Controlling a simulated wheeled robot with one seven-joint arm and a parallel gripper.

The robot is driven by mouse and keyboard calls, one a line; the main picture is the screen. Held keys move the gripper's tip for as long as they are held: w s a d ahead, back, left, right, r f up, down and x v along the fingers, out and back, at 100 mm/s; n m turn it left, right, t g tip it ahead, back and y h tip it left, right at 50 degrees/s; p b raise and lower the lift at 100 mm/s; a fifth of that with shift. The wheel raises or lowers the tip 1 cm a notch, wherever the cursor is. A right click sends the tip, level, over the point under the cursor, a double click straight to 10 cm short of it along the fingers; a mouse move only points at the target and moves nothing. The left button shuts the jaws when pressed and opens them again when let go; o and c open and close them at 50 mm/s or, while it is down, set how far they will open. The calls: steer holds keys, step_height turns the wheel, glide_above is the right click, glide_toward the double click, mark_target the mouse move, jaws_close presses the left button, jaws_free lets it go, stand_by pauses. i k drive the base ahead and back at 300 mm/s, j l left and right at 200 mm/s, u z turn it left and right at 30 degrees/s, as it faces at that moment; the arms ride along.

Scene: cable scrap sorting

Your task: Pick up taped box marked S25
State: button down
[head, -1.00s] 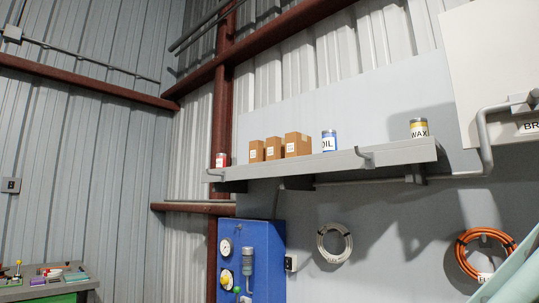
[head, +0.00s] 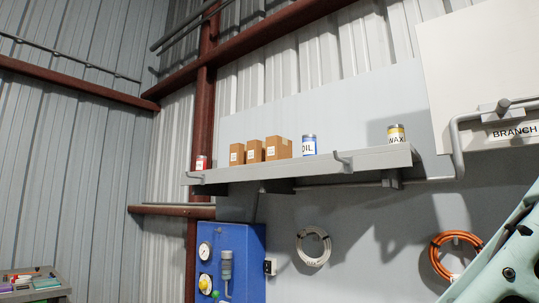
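Three brown taped boxes stand in a row on a grey wall shelf (head: 350,164) in the head view: a left box (head: 237,153), a middle box (head: 254,151) and a right box (head: 279,148). Each has a small white label on its front. The labels are too small to read, so I cannot tell which box is S25. My gripper is not in view. Part of my arm shows at the lower right, well apart from the boxes.
A red can (head: 200,163) stands left of the boxes; an OIL can (head: 309,145) and a WAX can (head: 396,134) stand to the right. A hook (head: 343,158) is at the shelf's front edge. Below are a blue cabinet (head: 240,270), a white coil (head: 313,247) and an orange coil (head: 437,256).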

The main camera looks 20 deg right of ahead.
mark_target(237, 150)
steer(key=i+j+u, duration=0.1)
steer(key=i+j, duration=0.15)
steer(key=i, duration=0.15)
steer(key=i+j+u, duration=0.1)
steer(key=i, duration=0.3)
steer(key=i+j+u, duration=0.1)
steer(key=i+j, duration=0.2)
steer(key=i, duration=0.1)
